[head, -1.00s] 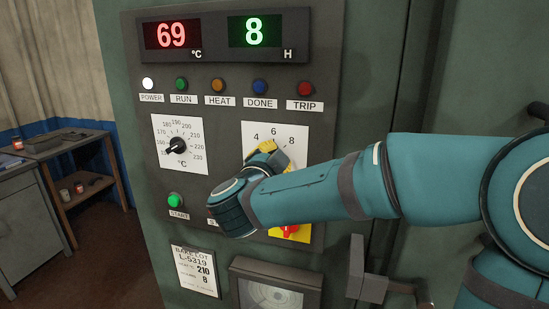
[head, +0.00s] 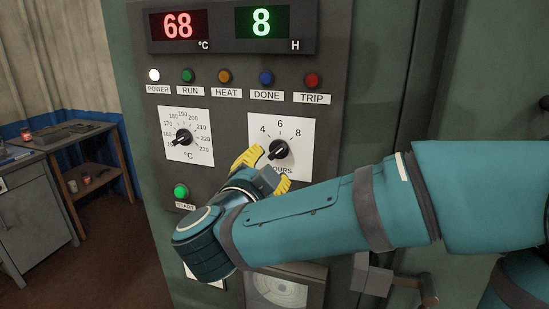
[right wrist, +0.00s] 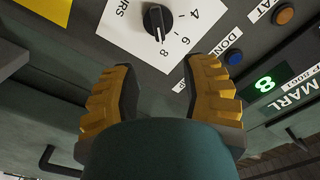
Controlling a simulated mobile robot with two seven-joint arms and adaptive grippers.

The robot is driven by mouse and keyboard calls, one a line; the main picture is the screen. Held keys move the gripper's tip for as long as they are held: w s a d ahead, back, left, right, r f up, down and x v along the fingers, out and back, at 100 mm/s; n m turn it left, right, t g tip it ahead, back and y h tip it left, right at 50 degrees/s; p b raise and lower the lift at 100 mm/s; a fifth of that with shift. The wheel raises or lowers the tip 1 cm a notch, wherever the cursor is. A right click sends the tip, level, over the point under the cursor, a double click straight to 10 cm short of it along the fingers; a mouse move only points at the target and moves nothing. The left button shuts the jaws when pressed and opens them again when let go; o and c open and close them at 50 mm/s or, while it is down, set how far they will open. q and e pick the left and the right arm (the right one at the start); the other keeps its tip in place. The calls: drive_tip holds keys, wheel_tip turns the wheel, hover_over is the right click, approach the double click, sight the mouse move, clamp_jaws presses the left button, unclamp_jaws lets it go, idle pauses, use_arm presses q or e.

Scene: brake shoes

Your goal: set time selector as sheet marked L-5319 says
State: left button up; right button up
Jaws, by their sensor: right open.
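The time selector (head: 279,149) is a black knob on a white plate marked 4, 6, 8 and HOURS. Its white pointer is turned to 8; it also shows in the right wrist view (right wrist: 156,20). The green hours display (head: 261,22) reads 8. My right gripper (head: 265,171) is open, its yellow fingers just below and left of the knob, apart from it. In the right wrist view both fingers (right wrist: 165,68) are spread with nothing between them. The sheet marked L-5319 (head: 217,284) is almost wholly hidden behind my right arm. My left gripper is out of view.
A temperature dial (head: 184,138) sits left of the selector, with a green START button (head: 181,191) below. The red display (head: 178,25) reads 68. A lever handle (head: 372,276) juts out at lower right. A wooden bench (head: 75,140) stands at far left.

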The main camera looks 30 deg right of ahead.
drive_tip(key=shift+v, duration=1.25)
drive_tip(key=w+a+f+n+t+y, duration=0.35)
drive_tip(key=w+f+n+y, duration=0.35)
drive_tip(key=w+f, duration=0.5)
drive_tip(key=s+a+f+n+g+y, duration=0.1)
drive_tip(key=a+f+n+g+y, duration=0.15)
drive_tip(key=f, duration=0.65)
drive_tip(key=s+a+f+n+g+y, duration=0.1)
drive_tip(key=a+f+n+y, duration=0.2)
drive_tip(key=f, duration=0.6)
drive_tip(key=s+a+f+n+g+y, duration=0.2)
drive_tip(key=s+f+g, duration=0.3)
drive_tip(key=s+f, duration=0.4)
drive_tip(key=s+a+f+n+g+y, duration=0.2)
drive_tip(key=s+f+n+g+y, duration=0.1)
drive_tip(key=s+f, duration=0.6)
wheel_tip(320, 180, down, 4)
drive_tip(key=shift+f+g, duration=0.25)
drive_tip(key=shift+g, duration=0.65)
